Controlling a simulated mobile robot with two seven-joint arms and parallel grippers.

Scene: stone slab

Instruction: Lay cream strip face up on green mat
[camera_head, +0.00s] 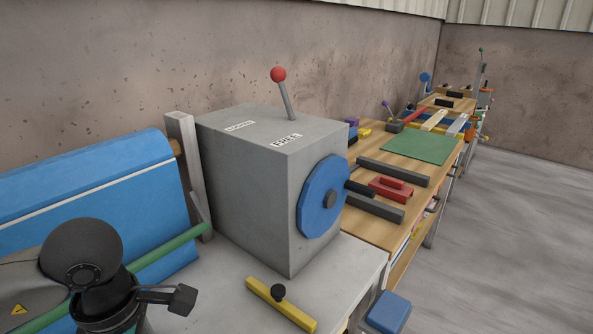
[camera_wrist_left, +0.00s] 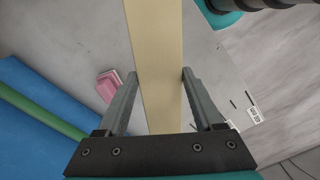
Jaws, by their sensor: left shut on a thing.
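The cream strip (camera_wrist_left: 155,50) runs down the middle of the left wrist view, from the top edge towards my gripper's palm. My left gripper (camera_wrist_left: 160,74) is shut on it, one finger at each long edge. The strip's far end is out of frame, and I cannot tell which face is up. I cannot make out the strip in the head view, where dark parts of my arm show at the lower left. The green mat (camera_head: 418,148) lies flat on the wooden bench to the right, far from my arm. My right gripper is not in view.
A grey box (camera_head: 240,180) with a red-knobbed lever and blue disc stands between my arm and the mat. A yellow bar (camera_head: 280,304) lies before it. Grey bars (camera_head: 393,171) and a red block (camera_head: 390,188) lie nearer than the mat. The mat is bare.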

